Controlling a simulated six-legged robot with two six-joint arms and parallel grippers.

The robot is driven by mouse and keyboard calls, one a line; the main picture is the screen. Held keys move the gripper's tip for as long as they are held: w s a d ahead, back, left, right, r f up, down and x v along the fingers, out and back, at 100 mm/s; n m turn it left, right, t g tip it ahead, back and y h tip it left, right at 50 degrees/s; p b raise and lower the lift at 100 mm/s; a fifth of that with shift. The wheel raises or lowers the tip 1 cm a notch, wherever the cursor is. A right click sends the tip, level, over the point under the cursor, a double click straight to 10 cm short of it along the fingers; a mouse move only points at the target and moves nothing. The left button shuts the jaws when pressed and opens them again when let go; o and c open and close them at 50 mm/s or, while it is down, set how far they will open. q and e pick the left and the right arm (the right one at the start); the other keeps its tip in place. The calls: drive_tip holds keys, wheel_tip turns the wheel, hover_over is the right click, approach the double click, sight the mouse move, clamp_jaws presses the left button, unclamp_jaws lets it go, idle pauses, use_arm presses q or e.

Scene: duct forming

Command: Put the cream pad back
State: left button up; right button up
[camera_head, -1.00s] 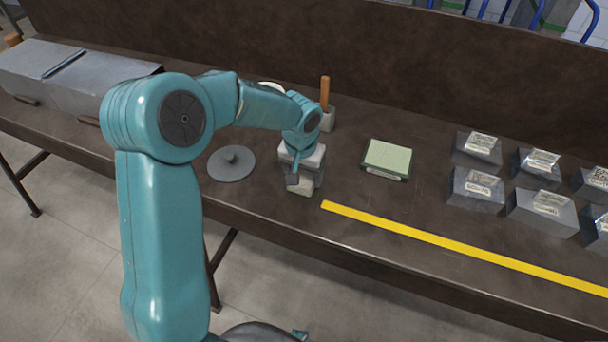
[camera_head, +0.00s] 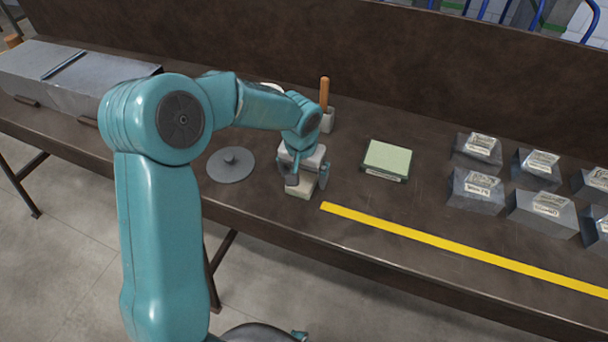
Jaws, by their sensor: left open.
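The cream pad (camera_head: 299,190) rests on the dark bench near its front edge, partly hidden by my left gripper. My left gripper (camera_head: 307,185) points down over it with its fingers spread apart, one on each side of the pad. I cannot tell whether the fingers touch it. A pale green pad on a dark base (camera_head: 387,160) lies to the right of the gripper. My right gripper is not in view.
A grey disc with a knob (camera_head: 231,164) lies left of the gripper. A wooden handle (camera_head: 324,95) stands in a small holder behind it. Yellow tape (camera_head: 460,248) runs along the front right. Several labelled grey blocks (camera_head: 476,190) stand right. Grey metal boxes (camera_head: 75,75) sit far left.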

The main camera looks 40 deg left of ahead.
sight(302, 184)
use_arm(q)
wheel_tip(302, 184, up, 11)
drive_tip(key=s, duration=0.1)
drive_tip(key=shift+s+d+p, duration=0.2)
drive_tip(key=shift+s+p, duration=0.05)
drive_tip(key=shift+p, duration=0.05)
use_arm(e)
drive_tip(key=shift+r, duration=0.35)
use_arm(q)
drive_tip(key=shift+s, duration=0.1)
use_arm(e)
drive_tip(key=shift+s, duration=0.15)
